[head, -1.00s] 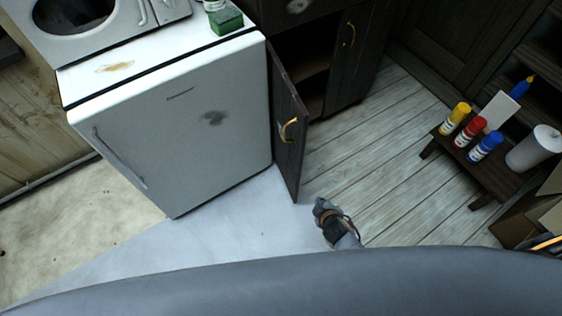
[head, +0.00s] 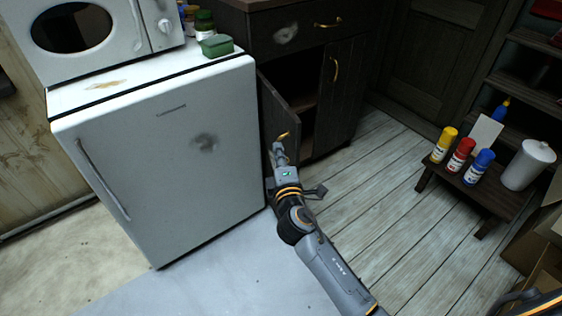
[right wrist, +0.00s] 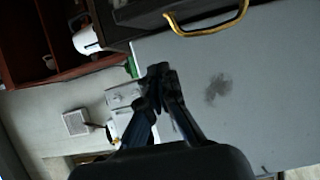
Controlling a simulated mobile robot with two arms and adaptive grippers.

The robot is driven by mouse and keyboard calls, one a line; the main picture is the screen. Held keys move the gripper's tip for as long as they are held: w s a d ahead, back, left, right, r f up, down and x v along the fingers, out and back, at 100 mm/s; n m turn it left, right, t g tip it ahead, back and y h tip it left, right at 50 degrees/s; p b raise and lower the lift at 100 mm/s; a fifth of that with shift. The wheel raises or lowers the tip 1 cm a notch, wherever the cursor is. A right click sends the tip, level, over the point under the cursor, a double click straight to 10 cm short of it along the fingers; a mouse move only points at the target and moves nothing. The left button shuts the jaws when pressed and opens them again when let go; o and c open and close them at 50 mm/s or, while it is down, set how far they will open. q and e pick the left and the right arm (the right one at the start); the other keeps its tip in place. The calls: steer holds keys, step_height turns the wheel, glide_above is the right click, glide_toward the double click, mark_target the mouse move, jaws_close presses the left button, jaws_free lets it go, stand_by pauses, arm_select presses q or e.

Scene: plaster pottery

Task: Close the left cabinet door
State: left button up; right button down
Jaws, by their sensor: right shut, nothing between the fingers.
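The left cabinet door (head: 273,112) is dark wood and stands open beside the white fridge in the head view. Its yellow handle (head: 284,136) shows just above my right gripper (head: 279,150), which hides the lower part of the door. The right gripper is shut and empty, at the door's outer side near the handle. Whether it touches the door I cannot tell. In the right wrist view the shut fingertips (right wrist: 160,72) are below and left of the yellow handle (right wrist: 205,30), apart from it in the picture. My left gripper is not in view.
The white fridge (head: 160,160) stands close on the left. The closed right cabinet door (head: 336,90) is beyond the opening. A low stool (head: 480,193) with several bottles stands at the right. Plank floor (head: 370,190) lies clear between.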

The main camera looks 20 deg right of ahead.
mark_target(284, 137)
steer(key=w+d, duration=0.1)
steer(key=w, duration=0.1)
steer(key=w+d, duration=0.2)
steer(key=w, duration=0.1)
steer(key=shift+w+d, duration=0.15)
steer(key=shift+w, duration=0.15)
steer(key=shift+d, duration=0.6)
